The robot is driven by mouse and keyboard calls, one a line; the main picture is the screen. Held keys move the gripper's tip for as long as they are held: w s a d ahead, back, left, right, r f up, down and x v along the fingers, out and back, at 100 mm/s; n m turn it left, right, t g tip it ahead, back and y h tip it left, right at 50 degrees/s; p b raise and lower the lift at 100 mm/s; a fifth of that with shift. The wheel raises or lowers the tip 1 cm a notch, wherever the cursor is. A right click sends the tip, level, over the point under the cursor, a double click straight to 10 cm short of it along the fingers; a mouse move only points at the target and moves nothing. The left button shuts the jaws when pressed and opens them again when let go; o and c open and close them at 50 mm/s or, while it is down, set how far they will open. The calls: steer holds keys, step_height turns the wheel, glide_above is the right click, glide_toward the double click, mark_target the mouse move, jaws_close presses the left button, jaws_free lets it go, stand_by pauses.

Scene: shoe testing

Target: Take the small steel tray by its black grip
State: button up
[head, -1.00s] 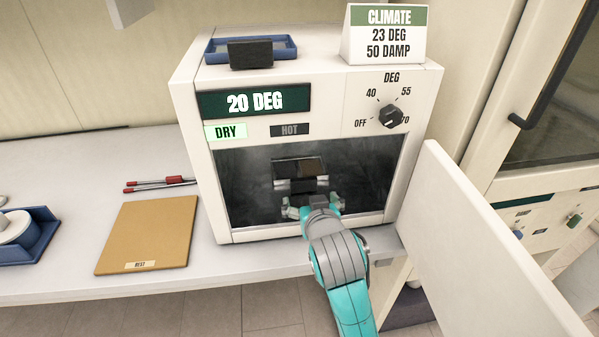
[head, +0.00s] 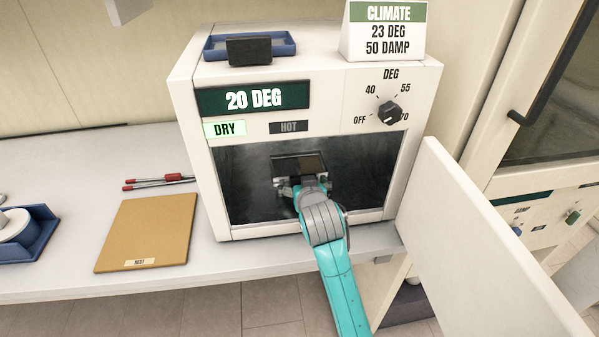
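The small steel tray (head: 281,167) is inside the open chamber of the white test cabinet. A dark flat piece (head: 309,162) lies on it. My gripper (head: 298,184) reaches through the chamber opening to the tray's front, where the black grip is largely hidden behind the gripper and wrist. The gripper appears to be at or very close to the grip. The fingertips are small and partly covered, so I cannot tell whether they are open or closed on it.
The cabinet (head: 205,110) shows 20 DEG and DRY; its open door (head: 480,240) stands at the right. A blue tray (head: 281,49) with a black upright block (head: 249,51) and a climate sign (head: 386,35) sit on top. A tan board (head: 148,230) lies left on the bench.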

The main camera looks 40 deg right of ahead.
steer(key=c, duration=1.4)
steer(key=shift+c, duration=0.4)
steer(key=shift+r, duration=0.1)
